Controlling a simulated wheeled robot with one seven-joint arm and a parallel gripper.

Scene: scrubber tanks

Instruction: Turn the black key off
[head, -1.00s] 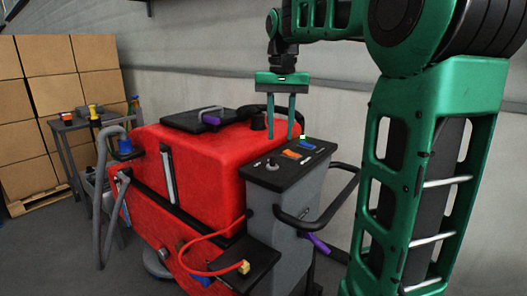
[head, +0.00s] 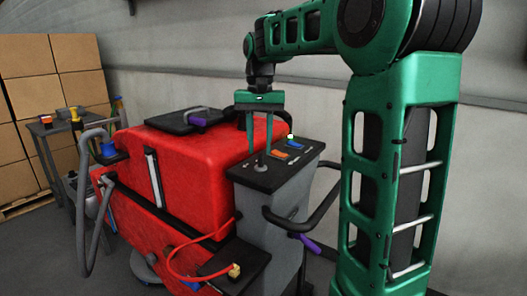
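The black key (head: 261,162) stands up from the control panel (head: 286,178) on top of the grey column at the rear of the red scrubber. It is small and partly obscured, so I cannot tell which way it is turned. My gripper (head: 260,151) points straight down over the left part of the panel. Its two green fingers are apart, and the key shows between and just below their tips. I cannot tell whether a finger touches it.
An orange switch (head: 281,154) and a blue switch (head: 295,145) sit right of the key. A black handlebar (head: 308,217) curves around the column. The red scrubber body (head: 185,165) stands left. Stacked boxes (head: 35,97) are at far left, and a wall is behind.

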